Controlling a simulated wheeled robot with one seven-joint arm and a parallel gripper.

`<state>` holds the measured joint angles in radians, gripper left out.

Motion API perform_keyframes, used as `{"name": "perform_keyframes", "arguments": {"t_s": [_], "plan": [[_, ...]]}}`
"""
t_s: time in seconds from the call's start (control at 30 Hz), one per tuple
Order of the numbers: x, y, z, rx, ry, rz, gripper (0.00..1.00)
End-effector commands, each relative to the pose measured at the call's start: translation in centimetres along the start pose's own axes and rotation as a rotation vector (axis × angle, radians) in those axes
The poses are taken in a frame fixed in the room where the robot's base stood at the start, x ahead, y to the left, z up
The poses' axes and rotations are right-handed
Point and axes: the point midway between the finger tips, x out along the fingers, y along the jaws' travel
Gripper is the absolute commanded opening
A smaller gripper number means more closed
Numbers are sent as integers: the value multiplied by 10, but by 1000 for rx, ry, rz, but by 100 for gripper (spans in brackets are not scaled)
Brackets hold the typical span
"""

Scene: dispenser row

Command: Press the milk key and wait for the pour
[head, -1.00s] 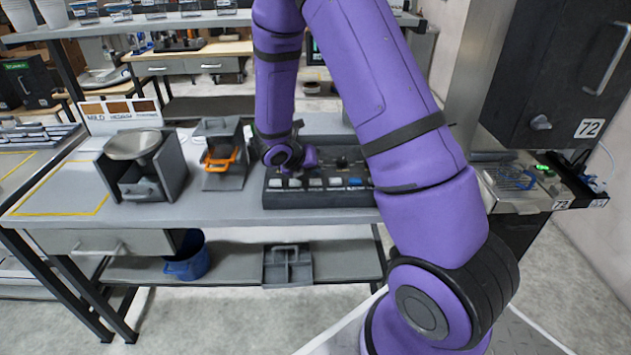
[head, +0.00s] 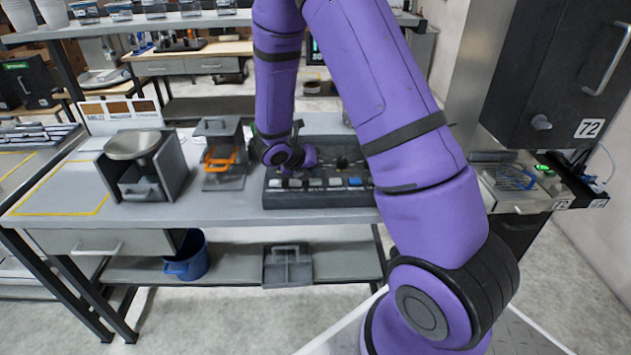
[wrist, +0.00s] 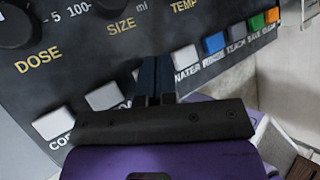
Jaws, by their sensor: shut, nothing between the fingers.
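The black control panel (head: 318,198) lies on the bench with a row of keys along its front. In the wrist view, my gripper (wrist: 155,82) is shut and empty, its narrow dark fingertips over the key row. A pale key (wrist: 137,73) is partly covered by the fingers, and its label is hidden. I cannot read "MILK" on any key, nor tell whether the fingertips touch or press one. White keys (wrist: 104,97) are to the left, one labelled "COF…" (wrist: 52,122). A white "WATER" key (wrist: 185,57) is to the right. In the head view, my wrist hides the fingertips.
Right of the water key are a blue rinse key (wrist: 214,43) and several other coloured keys. A grey unit with an orange handle (head: 222,160) and a weighing pan (head: 133,145) stand left of the panel. The bench's left end is clear. No pour shows.

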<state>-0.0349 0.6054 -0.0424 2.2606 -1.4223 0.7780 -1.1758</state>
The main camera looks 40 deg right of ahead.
Motion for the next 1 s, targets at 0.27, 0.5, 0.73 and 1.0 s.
{"name": "perform_keyframes", "arguments": {"t_s": [0.27, 0.5, 0.73, 1.0], "plan": [[0, 0, 0, 0, 0, 0, 0], [0, 0, 0, 0, 0, 0, 0], [4, 3, -3, 0, 0, -1, 0], [6, 4, -4, 0, 0, 0, 0]]}}
